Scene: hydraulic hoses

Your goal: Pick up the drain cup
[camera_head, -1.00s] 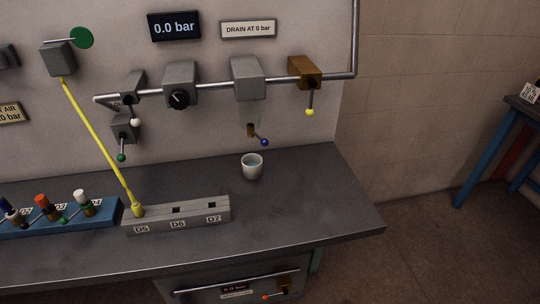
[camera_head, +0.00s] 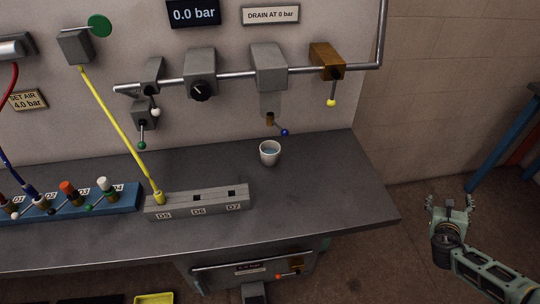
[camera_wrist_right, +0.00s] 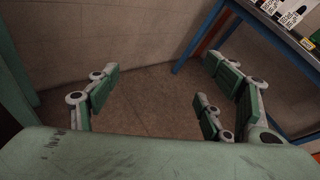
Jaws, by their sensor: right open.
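The drain cup (camera_head: 270,153) is a small white cup with bluish liquid in it. It stands upright on the grey bench (camera_head: 330,190), below the drain valve (camera_head: 270,118) with the blue-tipped lever. My right gripper (camera_head: 455,203) is off the bench's right end, over the floor, well apart from the cup. In the right wrist view its green-padded fingers (camera_wrist_right: 155,100) are spread wide with nothing between them, and the cup does not show there. My left gripper is not in view.
A grey block (camera_head: 198,203) labelled D5, D6, D7 lies left of the cup, with a yellow hose (camera_head: 112,125) plugged in. A pipe with valves (camera_head: 200,75) runs above. The bench right of the cup is clear. A blue-legged table (camera_head: 510,140) stands at right.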

